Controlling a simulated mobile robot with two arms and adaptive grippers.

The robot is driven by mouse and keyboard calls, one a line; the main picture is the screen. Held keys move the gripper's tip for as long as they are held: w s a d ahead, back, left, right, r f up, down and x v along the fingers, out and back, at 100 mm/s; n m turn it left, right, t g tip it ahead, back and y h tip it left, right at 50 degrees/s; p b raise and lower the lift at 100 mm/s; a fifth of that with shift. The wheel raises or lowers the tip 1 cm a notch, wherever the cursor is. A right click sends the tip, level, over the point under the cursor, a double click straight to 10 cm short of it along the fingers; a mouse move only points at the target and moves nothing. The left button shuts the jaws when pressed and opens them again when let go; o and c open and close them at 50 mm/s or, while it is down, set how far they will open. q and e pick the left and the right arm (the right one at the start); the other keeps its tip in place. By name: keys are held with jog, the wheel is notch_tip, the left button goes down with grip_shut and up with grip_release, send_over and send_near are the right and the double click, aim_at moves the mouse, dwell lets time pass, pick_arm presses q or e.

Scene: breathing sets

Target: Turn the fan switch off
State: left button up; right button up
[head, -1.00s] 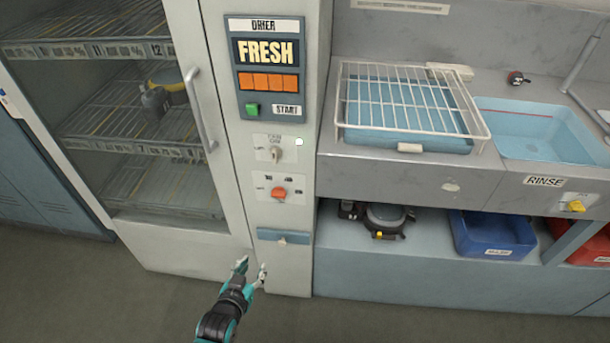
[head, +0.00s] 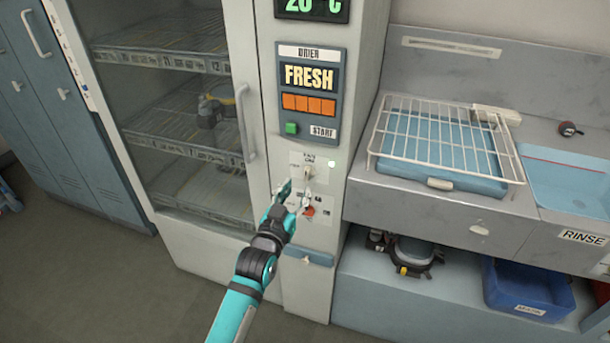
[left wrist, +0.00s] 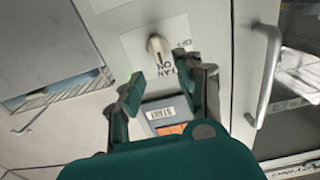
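The fan switch (head: 308,172) is a pale knob on a white label plate on the drier's front panel, below the green START button. In the left wrist view the fan switch (left wrist: 157,45) shows upside down, its plate reading FAN ON. A small lit lamp (head: 332,163) sits to its right. My left gripper (head: 295,195) is open and empty, just below and in front of the switch. In the left wrist view the switch lies just beyond the gap between its fingertips; I see no contact. My right gripper is not in view.
The drier door handle (head: 246,122) is to the left. A counter with a wire rack (head: 440,142) is at the right, with a blue bin (head: 528,290) below.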

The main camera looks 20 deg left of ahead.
aim_at(306, 174)
pick_arm(q)
jog(key=w, duration=0.6)
jog(key=shift+w+d, duration=0.15)
jog(key=shift+w, duration=0.25)
grip_shut()
